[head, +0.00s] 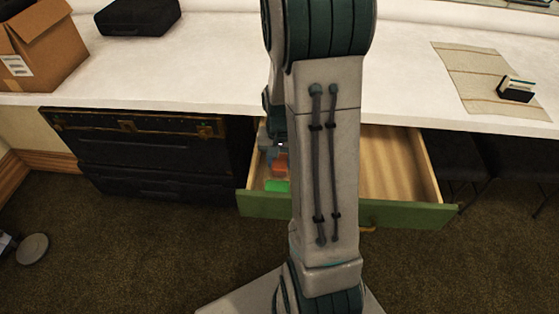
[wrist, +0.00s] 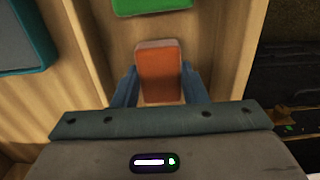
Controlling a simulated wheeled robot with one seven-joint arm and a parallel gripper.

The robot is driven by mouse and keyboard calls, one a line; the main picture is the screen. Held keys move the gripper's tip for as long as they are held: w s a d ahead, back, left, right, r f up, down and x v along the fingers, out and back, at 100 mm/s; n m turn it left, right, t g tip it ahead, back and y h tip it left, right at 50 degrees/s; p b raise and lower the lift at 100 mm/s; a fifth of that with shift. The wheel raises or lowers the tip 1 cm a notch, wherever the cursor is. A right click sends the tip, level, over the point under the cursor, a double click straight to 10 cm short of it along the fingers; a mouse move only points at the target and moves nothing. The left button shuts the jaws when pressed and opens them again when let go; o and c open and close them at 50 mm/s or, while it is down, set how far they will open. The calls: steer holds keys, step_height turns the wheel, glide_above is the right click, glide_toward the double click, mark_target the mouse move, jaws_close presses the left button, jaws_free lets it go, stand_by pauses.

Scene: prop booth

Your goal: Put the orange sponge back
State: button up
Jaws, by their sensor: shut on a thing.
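The orange sponge (wrist: 159,77) is upright between the two fingers of my gripper (wrist: 157,85) in the wrist view, and the gripper is shut on it. In the head view the sponge (head: 281,163) shows only in part, inside the left side of an open drawer (head: 400,160) with a green front. My arm covers the middle of the drawer and most of the gripper. A green thing (head: 277,186) lies in the drawer near the front, and it also shows at the top of the wrist view (wrist: 150,5). I cannot tell whether the sponge touches the drawer floor.
A white counter (head: 200,70) runs above the drawer. A cardboard box (head: 40,45) and a black case (head: 138,16) stand on it at left. A striped mat (head: 470,75) with a small dark block (head: 515,92) lies at right. Dark trunks (head: 140,150) stand left of the drawer.

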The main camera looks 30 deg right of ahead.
steer(key=shift+f, duration=0.2)
steer(key=o, duration=1.1)
steer(key=shift+r, duration=0.1)
steer(key=shift+r, duration=0.1)
step_height(320, 180, up, 11)
steer(key=p, duration=0.3)
steer(key=shift+s+a+r+n+t, duration=0.35)
steer(key=shift+s+a+r+n, duration=0.8)
steer(key=shift+s+a, duration=0.85)
steer(key=shift+s+a+r+n+t, duration=0.3)
steer(key=shift+s+a+r+n, duration=0.85)
steer(key=shift+s+a, duration=0.85)
steer(key=shift+s+a+r+n+t, duration=0.35)
steer(key=shift+s+a+r+n, duration=0.8)
steer(key=shift+s+a, duration=0.85)
